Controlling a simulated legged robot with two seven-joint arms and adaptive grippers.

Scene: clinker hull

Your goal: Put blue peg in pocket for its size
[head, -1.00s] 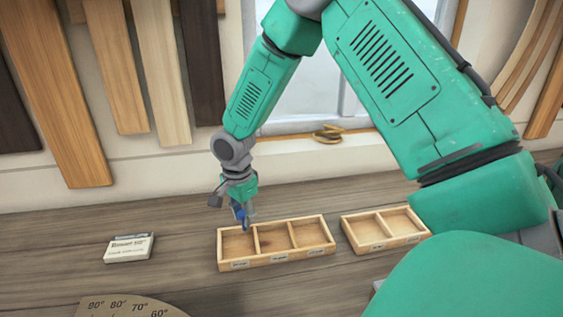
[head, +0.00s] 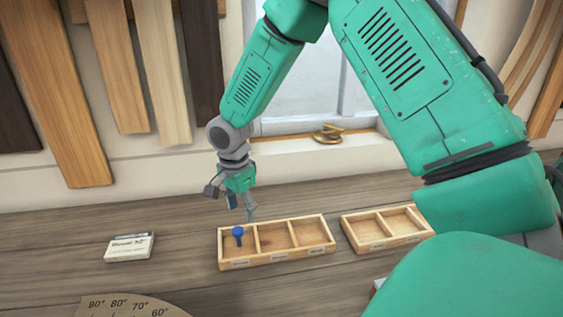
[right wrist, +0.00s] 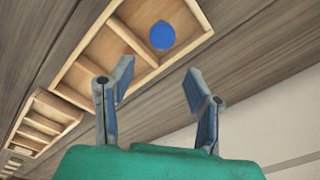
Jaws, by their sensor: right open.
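The blue peg (head: 238,236) is in the left compartment of the wooden three-pocket tray (head: 313,218); its round head shows with a short shank below it. In the right wrist view the peg (right wrist: 162,36) is a blue disc inside the end compartment of the tray (right wrist: 93,57). My right gripper (head: 242,208) is open and empty, above and behind that compartment, apart from the peg. Its two fingers (right wrist: 155,92) are spread in the right wrist view. The pocket labels are too small to read. My left gripper is not in view.
A small white card block (head: 129,248) lies to the left. A wooden protractor (head: 130,308) lies at the front edge of view. The bench between is clear.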

